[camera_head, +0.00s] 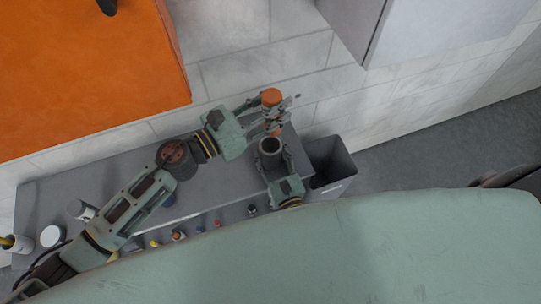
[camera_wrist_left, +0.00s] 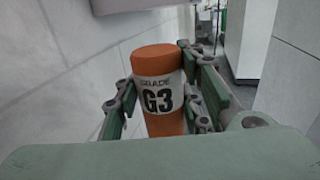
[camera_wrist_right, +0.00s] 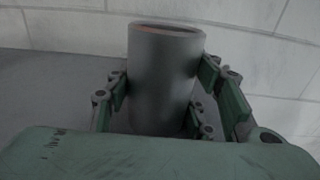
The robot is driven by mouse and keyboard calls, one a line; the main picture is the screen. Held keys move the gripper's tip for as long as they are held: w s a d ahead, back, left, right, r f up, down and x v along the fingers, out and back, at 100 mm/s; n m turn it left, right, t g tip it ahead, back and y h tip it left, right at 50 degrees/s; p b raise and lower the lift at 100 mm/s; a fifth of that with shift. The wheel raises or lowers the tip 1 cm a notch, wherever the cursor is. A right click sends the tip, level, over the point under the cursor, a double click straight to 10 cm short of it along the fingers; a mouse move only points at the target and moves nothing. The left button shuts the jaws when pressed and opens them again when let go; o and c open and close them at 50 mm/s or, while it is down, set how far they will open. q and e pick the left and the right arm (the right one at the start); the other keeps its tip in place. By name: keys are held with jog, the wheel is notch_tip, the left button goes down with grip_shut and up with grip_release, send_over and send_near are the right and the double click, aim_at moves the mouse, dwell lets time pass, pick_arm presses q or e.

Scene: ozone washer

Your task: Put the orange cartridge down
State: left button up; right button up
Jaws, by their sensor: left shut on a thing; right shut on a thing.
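An orange cartridge (camera_head: 271,97) with a white label reading "GRADE G3" is upright in my left gripper (camera_head: 270,112), near the right end of the grey bench. The left wrist view shows the cartridge (camera_wrist_left: 158,90) with the fingers on both sides of it. My right gripper (camera_head: 272,160) is shut on a grey open-topped cylinder (camera_head: 269,146), just below the cartridge in the head view. The cylinder (camera_wrist_right: 165,80) stands upright between the fingers in the right wrist view; its inside is mostly hidden there. The cartridge's lower end is hidden.
A dark open bin (camera_head: 334,165) stands at the bench's right end. Several small coloured items line the front edge of the bench (camera_head: 205,197). White containers (camera_head: 52,236) sit at the far left. A tiled wall (camera_head: 235,70) is close behind.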

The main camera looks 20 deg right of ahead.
pick_arm(q)
jog(key=f+n+t, duration=0.1)
jog(key=f, duration=0.1)
jog(key=f+n+t+y, duration=0.1)
jog(key=f, duration=0.2)
jog(key=f+t, duration=0.1)
jog(key=f, duration=0.2)
jog(key=shift+a+f+n+t+y, duration=0.2)
jog(key=shift+f+n+t+y, duration=0.1)
jog(key=shift+n+y, duration=0.1)
notch_tip(320, 180, down, 5)
jog(key=shift+r, duration=0.15)
